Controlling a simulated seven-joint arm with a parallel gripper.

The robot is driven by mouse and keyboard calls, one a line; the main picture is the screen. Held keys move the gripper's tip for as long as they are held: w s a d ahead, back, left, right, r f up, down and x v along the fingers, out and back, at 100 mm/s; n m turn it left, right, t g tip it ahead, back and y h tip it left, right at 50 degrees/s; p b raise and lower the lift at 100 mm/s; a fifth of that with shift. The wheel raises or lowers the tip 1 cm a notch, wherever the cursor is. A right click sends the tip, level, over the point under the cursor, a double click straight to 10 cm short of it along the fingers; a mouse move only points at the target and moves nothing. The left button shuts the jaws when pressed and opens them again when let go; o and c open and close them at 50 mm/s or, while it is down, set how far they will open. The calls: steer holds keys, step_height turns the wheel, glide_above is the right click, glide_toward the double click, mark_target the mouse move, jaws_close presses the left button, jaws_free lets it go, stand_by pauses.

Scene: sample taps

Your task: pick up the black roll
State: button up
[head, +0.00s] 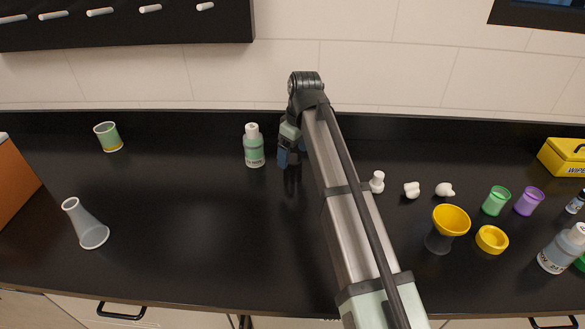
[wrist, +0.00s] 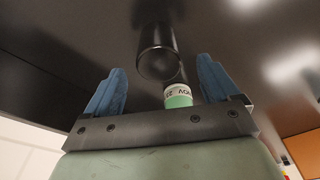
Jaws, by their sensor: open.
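The black roll (wrist: 158,48) is a glossy dark cylinder in the wrist view, lying just beyond and roughly centred between my fingertips. Its round end faces the camera. My gripper (wrist: 161,66) is open, with its two blue fingers spread on either side and nothing held. In the head view my gripper (head: 289,160) points down near the back of the counter. I cannot make out the roll there against the black surface and behind my arm.
A green-labelled bottle (head: 253,146) stands close left of my gripper; part of it shows in the wrist view (wrist: 178,96). A white stopper (head: 377,182) and a yellow funnel (head: 451,221) are to the right.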

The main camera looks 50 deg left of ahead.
mark_target(293, 159)
steer(key=shift+a+f, duration=0.2)
steer(key=shift+f, duration=1.3)
steer(key=shift+a+f, duration=0.2)
steer(key=shift+f, duration=1.25)
steer(key=c, duration=1.2)
